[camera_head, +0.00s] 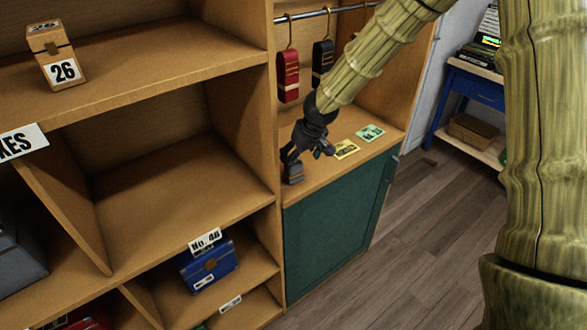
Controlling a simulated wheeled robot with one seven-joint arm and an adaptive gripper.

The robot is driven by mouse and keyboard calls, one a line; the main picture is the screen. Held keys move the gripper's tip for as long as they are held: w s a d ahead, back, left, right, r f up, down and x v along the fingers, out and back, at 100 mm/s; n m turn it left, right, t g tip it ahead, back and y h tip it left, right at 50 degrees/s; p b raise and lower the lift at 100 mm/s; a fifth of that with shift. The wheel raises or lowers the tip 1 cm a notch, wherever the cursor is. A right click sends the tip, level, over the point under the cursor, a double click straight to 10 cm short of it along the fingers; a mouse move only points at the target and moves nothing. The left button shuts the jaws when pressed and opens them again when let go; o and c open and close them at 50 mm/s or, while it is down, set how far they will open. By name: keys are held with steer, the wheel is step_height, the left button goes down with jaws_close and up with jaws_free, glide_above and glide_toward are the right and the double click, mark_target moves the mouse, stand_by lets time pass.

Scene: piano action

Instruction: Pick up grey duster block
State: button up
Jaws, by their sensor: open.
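A small grey block (294,174), which looks like the duster block, stands near the left front part of the wooden counter above the green door. My gripper (295,155) is dark grey and reaches down from my bamboo-textured arm to just above the block. Its jaws are open, with one finger close to the block's top. I cannot tell whether it touches the block. The gripper hides part of the block's upper side.
A yellow card (346,149) and a green card (370,132) lie on the counter to the right. Red (288,76) and black (322,62) items hang from a rail behind. A wooden upright borders the counter's left. A green door (335,225) is below.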

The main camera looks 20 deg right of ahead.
mark_target(295, 163)
steer(key=f, duration=0.1)
steer(key=w+a+f, duration=0.1)
steer(key=f, duration=0.1)
steer(key=shift+w+a+f, duration=0.15)
steer(key=shift+w, duration=0.15)
steer(key=shift+w+p+x, duration=0.1)
steer(key=shift+p+x, duration=0.45)
steer(key=shift+x, duration=0.8)
steer(key=shift+w+p+x, duration=0.15)
steer(key=shift+p+x, duration=0.35)
steer(key=shift+x, duration=0.85)
steer(key=shift+c, duration=0.4)
steer(key=c, duration=1.1)
step_height(295, 163, up, 10)
steer(key=shift+r+b, duration=0.15)
steer(key=shift+b, duration=0.3)
